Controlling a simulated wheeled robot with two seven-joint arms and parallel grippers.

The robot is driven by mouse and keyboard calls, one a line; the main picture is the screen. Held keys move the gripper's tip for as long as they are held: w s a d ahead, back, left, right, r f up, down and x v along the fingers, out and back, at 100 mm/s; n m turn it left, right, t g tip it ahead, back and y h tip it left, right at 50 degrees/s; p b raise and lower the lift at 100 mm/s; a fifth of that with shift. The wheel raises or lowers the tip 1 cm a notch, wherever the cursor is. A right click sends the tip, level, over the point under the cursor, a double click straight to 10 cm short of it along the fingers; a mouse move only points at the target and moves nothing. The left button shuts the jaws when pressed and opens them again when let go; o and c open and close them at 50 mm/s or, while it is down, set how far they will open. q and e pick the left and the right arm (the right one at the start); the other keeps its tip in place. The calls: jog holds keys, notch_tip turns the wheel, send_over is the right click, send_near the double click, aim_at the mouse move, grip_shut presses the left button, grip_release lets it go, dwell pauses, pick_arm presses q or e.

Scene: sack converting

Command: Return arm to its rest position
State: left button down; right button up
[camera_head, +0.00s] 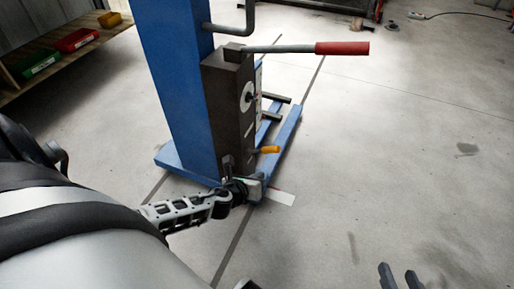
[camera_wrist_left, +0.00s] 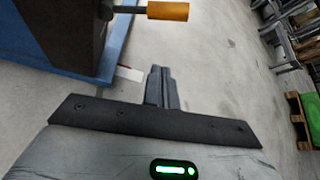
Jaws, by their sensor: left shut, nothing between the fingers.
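My left arm comes in from the left in the head view, large and close at the lower left. Its left gripper (camera_head: 257,184) is small there, low beside the blue machine's base, and its fingers are hard to make out. In the left wrist view the left gripper (camera_wrist_left: 162,86) is shut and empty, its two fingers together over bare floor. The yellow handle (camera_wrist_left: 168,11) is above the fingers and apart from them. It also shows in the head view (camera_head: 269,150). My right gripper (camera_head: 400,276) is at the bottom edge of the head view, fingers apart and empty.
The blue machine column (camera_head: 172,80) carries a dark box (camera_head: 226,110) and a lever with a red grip (camera_head: 342,48). A shelf (camera_head: 50,57) with coloured bins stands upper left. The floor at right is mostly clear.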

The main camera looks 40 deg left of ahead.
pick_arm(q)
jog(key=shift+d, duration=0.1)
pick_arm(e)
jog(key=shift+r, duration=0.1)
dwell(0.3)
